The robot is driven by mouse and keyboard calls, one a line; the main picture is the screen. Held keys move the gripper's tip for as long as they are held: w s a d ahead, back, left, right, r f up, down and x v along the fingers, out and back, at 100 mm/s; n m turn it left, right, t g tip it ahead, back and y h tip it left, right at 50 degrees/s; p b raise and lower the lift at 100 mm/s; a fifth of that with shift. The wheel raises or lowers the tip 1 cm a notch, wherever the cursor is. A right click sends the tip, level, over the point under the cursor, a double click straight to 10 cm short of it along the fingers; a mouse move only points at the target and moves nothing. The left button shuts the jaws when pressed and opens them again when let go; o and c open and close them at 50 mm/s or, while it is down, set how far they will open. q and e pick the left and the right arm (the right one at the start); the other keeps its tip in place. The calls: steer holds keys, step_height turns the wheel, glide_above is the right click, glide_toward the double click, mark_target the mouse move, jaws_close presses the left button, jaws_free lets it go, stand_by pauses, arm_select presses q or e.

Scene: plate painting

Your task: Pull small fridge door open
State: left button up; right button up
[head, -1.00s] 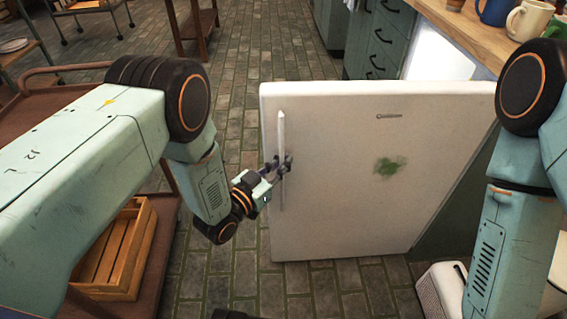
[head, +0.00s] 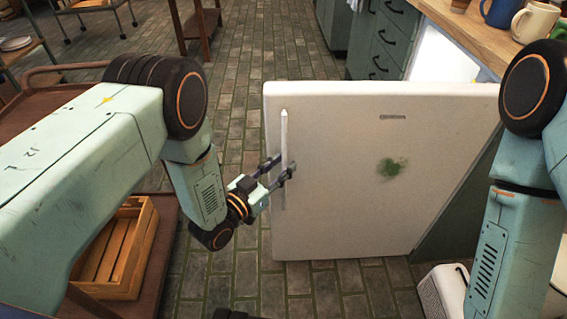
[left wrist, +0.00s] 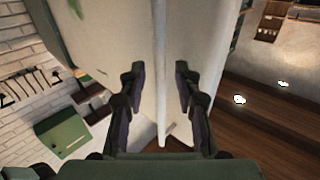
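The white fridge door (head: 340,170) stands swung out from under the counter, with a bright white area showing behind its top edge. Its vertical handle (head: 284,150) is near the door's left edge. A green smudge marks the door's front. My left gripper (head: 281,167) is at the handle's middle, with its fingers spread. In the left wrist view, the handle (left wrist: 161,90) runs between the two fingers (left wrist: 160,88), with a gap on each side. The door surface (left wrist: 115,40) fills the middle behind it. My right gripper is out of view.
A wooden counter (head: 455,33) with mugs (head: 535,22) is at the upper right. A brown cart (head: 150,270) with a wooden crate (head: 118,245) stands at left. A white appliance (head: 443,290) is low at right. Brick floor (head: 245,60) is open left of the door.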

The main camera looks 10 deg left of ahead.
arm_select(q)
steer(key=v, duration=1)
steer(key=shift+s, duration=0.2)
steer(key=shift+a, duration=0.1)
steer(key=s+a+f+n+g+y, duration=0.2)
steer(key=s+f+g+y, duration=0.15)
steer(key=s+f, duration=0.3)
steer(key=s+a+f+n+g+y, duration=0.2)
steer(key=s+a+f+g+y, duration=0.1)
steer(key=s+f+g, duration=0.3)
steer(key=s+a+r+n+g+y, duration=0.1)
steer(key=s+a+g, duration=0.1)
steer(key=s, duration=0.6)
steer(key=s+a+n+g+y, duration=0.1)
steer(key=s+g, duration=0.3)
steer(key=s, duration=0.4)
steer(key=shift+s+a+r+n+y+p, duration=0.15)
steer(key=shift+a+r+n+y+p, duration=0.2)
steer(key=shift+a, duration=0.25)
